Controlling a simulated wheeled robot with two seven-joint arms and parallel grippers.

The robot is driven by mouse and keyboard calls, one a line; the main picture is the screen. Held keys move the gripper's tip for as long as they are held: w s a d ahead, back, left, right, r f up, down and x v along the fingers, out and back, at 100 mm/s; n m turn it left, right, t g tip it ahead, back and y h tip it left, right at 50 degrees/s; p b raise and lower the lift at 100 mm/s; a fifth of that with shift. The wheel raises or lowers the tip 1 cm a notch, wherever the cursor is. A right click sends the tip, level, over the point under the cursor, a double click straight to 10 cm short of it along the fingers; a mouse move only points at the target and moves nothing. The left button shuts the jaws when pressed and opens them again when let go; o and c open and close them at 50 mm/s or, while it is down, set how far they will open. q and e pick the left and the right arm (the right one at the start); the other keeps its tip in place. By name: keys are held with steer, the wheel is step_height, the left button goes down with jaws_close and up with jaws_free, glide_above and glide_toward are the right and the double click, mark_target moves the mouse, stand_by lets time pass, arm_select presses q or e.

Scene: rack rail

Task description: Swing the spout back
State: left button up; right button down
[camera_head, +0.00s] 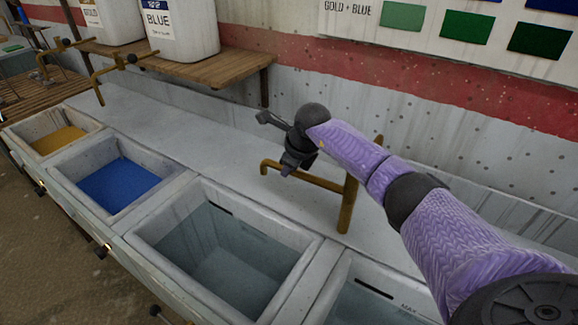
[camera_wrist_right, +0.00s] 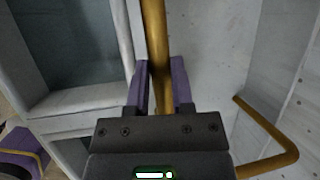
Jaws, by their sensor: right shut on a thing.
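The brass spout (camera_head: 318,181) stands on the ledge behind the clear-water basin (camera_head: 222,255). Its upright post (camera_head: 347,205) is at the right, and its arm reaches left to a short down-turned tip. My right gripper (camera_head: 291,168) is over the spout's arm, near the tip. In the right wrist view, the two purple fingers (camera_wrist_right: 160,88) stand on both sides of a brass pipe (camera_wrist_right: 156,35) and are shut on it. My own wrist hides part of the spout in the head view.
A blue basin (camera_head: 178,170) and a gold basin (camera_head: 14,136) lie to the left, another basin (camera_head: 335,310) to the right. Other brass taps (camera_head: 98,86) stand farther left. A wooden shelf (camera_head: 235,64) with white containers (camera_head: 186,40) is behind. The wall bounds the ledge.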

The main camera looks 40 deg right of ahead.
steer(key=shift+c, duration=2.4)
jaws_free()
steer(key=p+v, duration=0.3)
steer(key=v, duration=0.7)
steer(key=shift+f, duration=0.1)
